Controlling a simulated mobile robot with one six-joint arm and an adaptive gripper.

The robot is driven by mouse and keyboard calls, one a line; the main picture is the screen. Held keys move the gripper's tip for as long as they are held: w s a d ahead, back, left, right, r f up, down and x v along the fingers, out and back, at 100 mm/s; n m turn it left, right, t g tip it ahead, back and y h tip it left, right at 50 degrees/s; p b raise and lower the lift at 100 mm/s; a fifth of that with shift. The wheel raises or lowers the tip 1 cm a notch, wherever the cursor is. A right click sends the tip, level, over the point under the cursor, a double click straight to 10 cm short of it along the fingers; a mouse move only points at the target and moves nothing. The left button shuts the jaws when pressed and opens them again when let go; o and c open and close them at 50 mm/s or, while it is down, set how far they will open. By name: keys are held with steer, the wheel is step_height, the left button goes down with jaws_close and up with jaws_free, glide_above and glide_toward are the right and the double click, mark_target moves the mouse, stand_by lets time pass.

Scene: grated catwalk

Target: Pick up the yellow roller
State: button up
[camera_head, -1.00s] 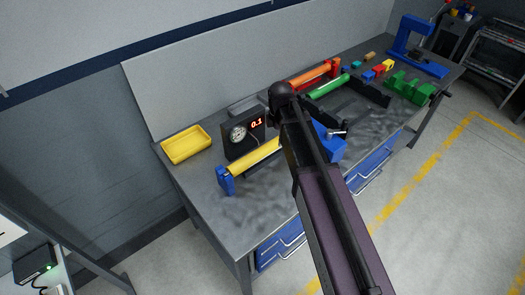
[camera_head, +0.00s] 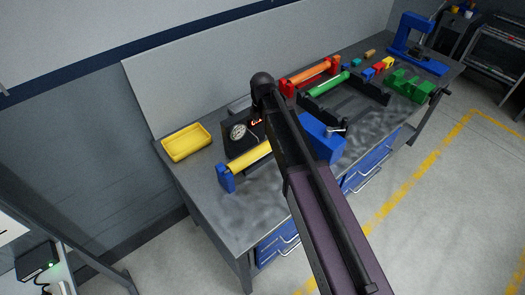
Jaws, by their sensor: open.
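The yellow roller (camera_head: 249,158) lies along the workbench, its left end at a small blue end support (camera_head: 226,178). Its right end is hidden behind my dark arm, so I cannot tell how that end is held. A larger blue block (camera_head: 322,138) with a metal lever stands just right of my arm. My arm crosses the view from the lower right up to a round dark joint above the roller. My gripper does not show, so its place relative to the roller cannot be seen.
A yellow tray (camera_head: 186,142) lies at the bench's left end, beside a dial gauge (camera_head: 238,132). An orange roller (camera_head: 308,72) on red supports, a green roller (camera_head: 328,85) on a dark cradle and a green fixture (camera_head: 408,87) stand farther right. The bench's front left (camera_head: 245,213) is clear.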

mark_target(263, 146)
steer(key=shift+f+b, duration=4)
steer(key=shift+f, duration=0.2)
steer(key=shift+w+f+b, duration=0.15)
steer(key=shift+f+b, duration=1.15)
steer(key=shift+w+f+b, duration=0.15)
steer(key=shift+f+b, duration=1.15)
steer(key=c, duration=1.3)
